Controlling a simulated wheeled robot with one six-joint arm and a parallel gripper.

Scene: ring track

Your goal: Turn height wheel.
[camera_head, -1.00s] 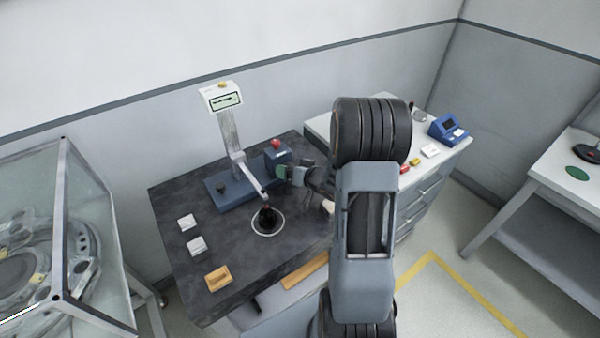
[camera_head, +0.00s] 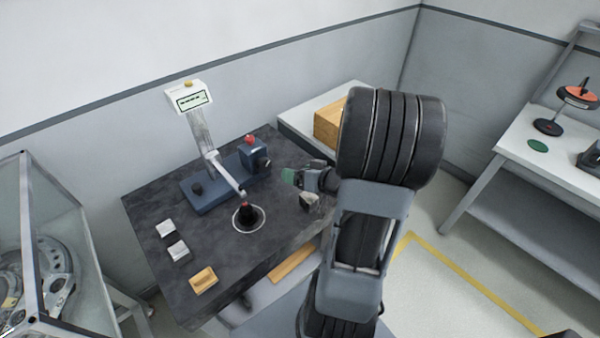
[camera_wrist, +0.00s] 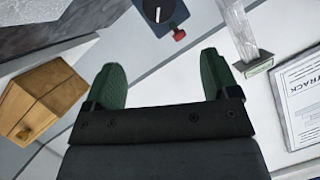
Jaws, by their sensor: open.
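A measuring stand has a blue base (camera_head: 212,190), a column with a display (camera_head: 188,98) and an arm reaching over a black round part. A blue block (camera_head: 257,154) on the base has a red knob (camera_head: 249,139) and a black round wheel (camera_head: 266,163) on its right side. I take this for the height wheel, but cannot be sure. In the wrist view a black dial with a white mark (camera_wrist: 158,14) shows at the top, cut by the edge, beside a red knob (camera_wrist: 179,34). My gripper (camera_head: 291,177) is open and empty, right of the block and apart from it; its green fingers (camera_wrist: 165,80) are spread.
A wooden box (camera_head: 328,127) stands on the white cabinet behind my arm. A glass case (camera_head: 50,230) is at the left, another bench (camera_head: 550,160) at the right.

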